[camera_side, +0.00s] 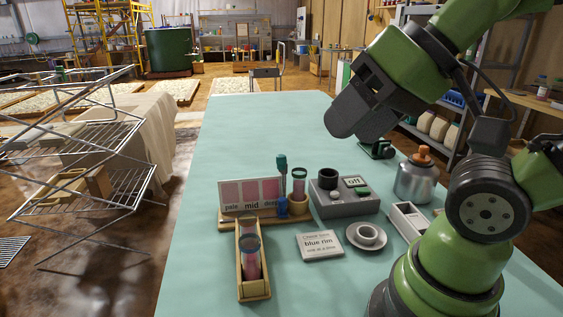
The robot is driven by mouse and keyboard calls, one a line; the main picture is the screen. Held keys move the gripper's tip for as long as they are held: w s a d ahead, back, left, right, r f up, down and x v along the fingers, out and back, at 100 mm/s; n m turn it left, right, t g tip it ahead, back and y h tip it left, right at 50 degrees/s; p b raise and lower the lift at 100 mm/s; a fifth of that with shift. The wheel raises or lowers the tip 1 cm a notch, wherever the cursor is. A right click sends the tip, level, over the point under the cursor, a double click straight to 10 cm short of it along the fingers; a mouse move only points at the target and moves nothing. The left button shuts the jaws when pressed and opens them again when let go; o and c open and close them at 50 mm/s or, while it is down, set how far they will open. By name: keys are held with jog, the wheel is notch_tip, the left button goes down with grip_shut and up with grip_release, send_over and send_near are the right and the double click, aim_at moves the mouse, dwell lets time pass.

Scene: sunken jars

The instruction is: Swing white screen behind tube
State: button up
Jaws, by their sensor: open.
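A pale board (227,197) with several pink swatches marked pale, mid and a partly hidden third word stands upright on a wooden base (240,219). I cannot make out a separate white screen. A glass tube (299,183) stands upright at the right end of that base, to the right of the swatches. Another tube with pink contents (251,257) sits in a wooden holder (254,292) in front. My gripper (345,122) is open and empty, high above the table and to the right of both tubes. Its fingertips are hard to tell apart.
A blue and green upright piece (282,190) stands beside the rear tube. The table's far half is clear.

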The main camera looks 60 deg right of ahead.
jog(key=n+g+h, duration=0.2)
jog(key=n+g, duration=0.5)
jog(key=n, duration=0.6)
send_over(281, 156)
notch_tip(281, 156, down, 6)
jog(key=shift+d+f, duration=0.15)
jog(key=shift+f, duration=0.5)
notch_tip(281, 156, down, 9)
jog(key=shift+f, duration=0.15)
jog(key=c, duration=0.9)
